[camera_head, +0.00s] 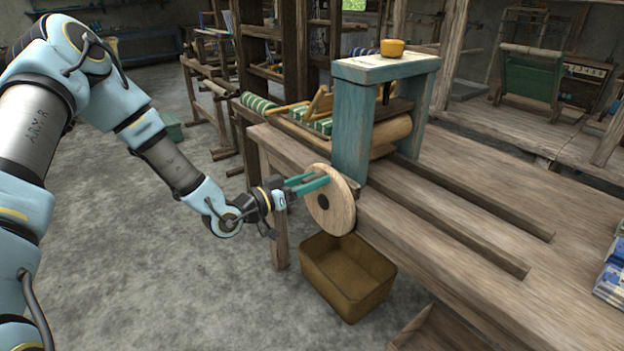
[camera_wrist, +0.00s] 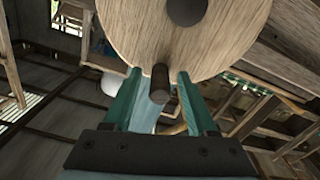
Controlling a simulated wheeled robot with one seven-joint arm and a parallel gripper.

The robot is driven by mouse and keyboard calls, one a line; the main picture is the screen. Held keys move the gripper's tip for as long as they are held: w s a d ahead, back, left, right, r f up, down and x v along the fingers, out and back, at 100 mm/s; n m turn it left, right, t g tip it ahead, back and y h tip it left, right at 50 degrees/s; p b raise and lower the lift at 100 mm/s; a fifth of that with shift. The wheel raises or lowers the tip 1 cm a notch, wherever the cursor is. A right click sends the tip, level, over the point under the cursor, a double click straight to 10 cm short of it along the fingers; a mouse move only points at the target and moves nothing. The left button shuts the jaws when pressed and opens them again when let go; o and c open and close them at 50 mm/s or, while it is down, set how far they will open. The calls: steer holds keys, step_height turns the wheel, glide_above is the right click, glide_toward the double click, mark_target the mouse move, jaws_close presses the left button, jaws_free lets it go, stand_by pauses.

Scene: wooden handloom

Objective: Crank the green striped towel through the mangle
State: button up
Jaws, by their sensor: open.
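The mangle (camera_head: 353,120) is a teal frame on a wooden bench, with a wooden roller (camera_head: 393,130). The green striped towel (camera_head: 256,103) lies on the bench on the far left side of the mangle. Its end at the rollers is hidden behind the frame. The round wooden crank wheel (camera_head: 341,208) is on the mangle's near side. My gripper (camera_head: 308,184) is at the wheel's left face, open. In the wrist view, a short dark crank peg (camera_wrist: 159,84) sticks out from the wheel between my two teal fingers (camera_wrist: 158,98), with a gap on both sides.
A yellow-brown crate (camera_head: 345,280) stands on the floor below the wheel. Two wooden rails (camera_head: 450,220) run along the bench top. Folded blue cloths (camera_head: 611,270) lie at the right edge. The floor at left is mostly clear.

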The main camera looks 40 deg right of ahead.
steer(key=shift+c, duration=0.3)
jaws_close()
stand_by(1.1)
